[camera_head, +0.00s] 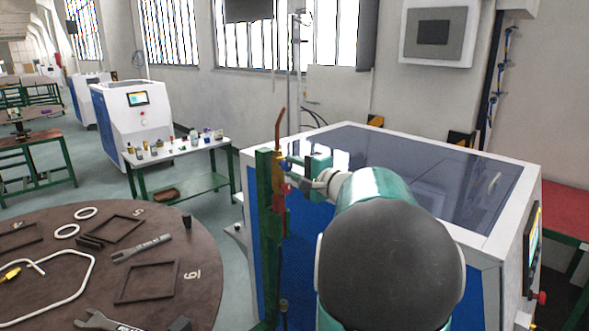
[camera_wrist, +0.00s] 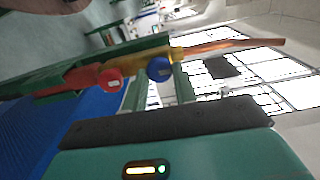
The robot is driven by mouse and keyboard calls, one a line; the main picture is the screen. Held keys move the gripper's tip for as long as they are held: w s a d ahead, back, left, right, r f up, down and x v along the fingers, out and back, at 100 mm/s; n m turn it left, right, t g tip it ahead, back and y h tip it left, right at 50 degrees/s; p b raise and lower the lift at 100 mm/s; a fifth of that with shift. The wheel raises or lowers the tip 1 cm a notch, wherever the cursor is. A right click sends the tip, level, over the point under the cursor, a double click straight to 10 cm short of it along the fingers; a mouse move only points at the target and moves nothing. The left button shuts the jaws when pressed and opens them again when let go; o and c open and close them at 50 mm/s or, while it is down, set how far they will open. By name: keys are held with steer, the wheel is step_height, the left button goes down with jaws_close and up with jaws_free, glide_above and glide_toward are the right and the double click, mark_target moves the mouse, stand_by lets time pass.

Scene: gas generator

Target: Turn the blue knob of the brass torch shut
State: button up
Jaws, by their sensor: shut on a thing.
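The brass torch (camera_head: 277,186) stands upright against a green post (camera_head: 264,215), its copper tube (camera_head: 280,130) pointing up. In the wrist view the torch (camera_wrist: 176,53) lies sideways, with the blue knob (camera_wrist: 159,69) nearer the copper tube and the red knob (camera_wrist: 109,80) nearer the red handle (camera_wrist: 80,77). My gripper (camera_head: 288,165) reaches the torch from the right at the height of the blue knob. In the wrist view its green fingers flank the blue knob, and it is shut on it. The finger contact itself is small and partly unclear.
A white and blue machine with a dark glass top (camera_head: 400,170) stands right behind the torch. A round brown table (camera_head: 95,255) with tools and frames is at left. A small table (camera_head: 185,150) with several small items stands behind it.

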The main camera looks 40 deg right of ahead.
steer(key=o, duration=1)
steer(key=shift+c, duration=0.2)
steer(key=s, duration=1.3)
steer(key=shift+s+d, duration=0.15)
steer(key=shift+s, duration=0.25)
